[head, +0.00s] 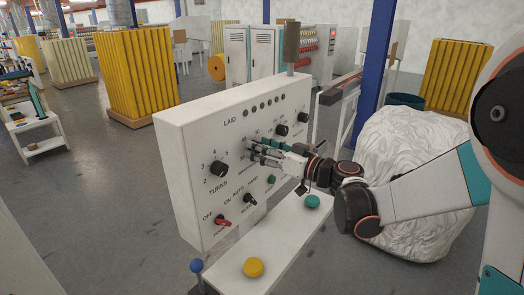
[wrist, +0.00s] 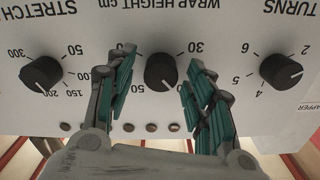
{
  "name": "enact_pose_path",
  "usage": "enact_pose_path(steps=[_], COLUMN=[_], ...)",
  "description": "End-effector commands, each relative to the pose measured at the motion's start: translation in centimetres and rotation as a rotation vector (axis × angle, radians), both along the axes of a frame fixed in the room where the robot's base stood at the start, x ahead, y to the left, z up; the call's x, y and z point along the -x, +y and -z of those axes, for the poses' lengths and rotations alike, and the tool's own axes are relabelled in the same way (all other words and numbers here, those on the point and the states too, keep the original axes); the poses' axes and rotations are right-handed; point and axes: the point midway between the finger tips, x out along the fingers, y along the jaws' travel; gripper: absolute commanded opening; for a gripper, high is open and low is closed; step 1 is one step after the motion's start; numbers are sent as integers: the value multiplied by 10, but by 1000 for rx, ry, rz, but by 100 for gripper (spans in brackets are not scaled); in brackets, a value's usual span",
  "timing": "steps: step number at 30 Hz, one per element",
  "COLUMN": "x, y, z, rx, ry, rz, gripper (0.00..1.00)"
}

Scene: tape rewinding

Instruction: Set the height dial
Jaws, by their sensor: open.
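The height dial (wrist: 161,71) is a round black knob under the upside-down label "WRAP HEIGHT cm" in the wrist view. A 30 and a 50 show on its scale; other marks are hidden by my fingers.
The turns dial (wrist: 282,71) and the stretch dial (wrist: 41,73) flank the height dial. Below on the panel are a red switch (head: 223,221) and a black switch (head: 250,200). A yellow button (head: 253,267) and a green button (head: 312,201) stand on the ledge.

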Motion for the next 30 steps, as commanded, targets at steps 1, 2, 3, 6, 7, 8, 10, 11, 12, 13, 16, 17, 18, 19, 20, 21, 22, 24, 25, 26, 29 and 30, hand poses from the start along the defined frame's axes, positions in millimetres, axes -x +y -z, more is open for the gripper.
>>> enact_pose_path(steps=[1,2,3,6,7,8,10,11,12,13,16,17,18,19,20,21,22,24,25,26,29,30], x=[0,0,0,0,0,0,0,0,0,0,0,0,0,0,0,0,0,0,0,0,0,0], y=[1,1,1,1,0,0,0,0,0,0,0,0,0,0,0,0,0,0,0,0,0,0], z=[0,0,0,0,0,0,0,0,0,0,0,0,0,0,0,0,0,0,0,0,0,0], rx=[0,0,0,0,0,0,0,0,0,0,0,0,-1,-2,-3,-6,-9,-20,-26,-33,-64,-80], ry=[0,0,0,0,0,0,0,0,0,0,0,0,1,2,4,8,12,25,33,43,83,104], rz=[0,0,0,0,0,0,0,0,0,0,0,0,0,0,0,0,0,0,0,0,0,0], gripper=[48,48,48,48,48,42,26,19,10,4,4,4,4,4,4,4,4,4,4,4,4,4])
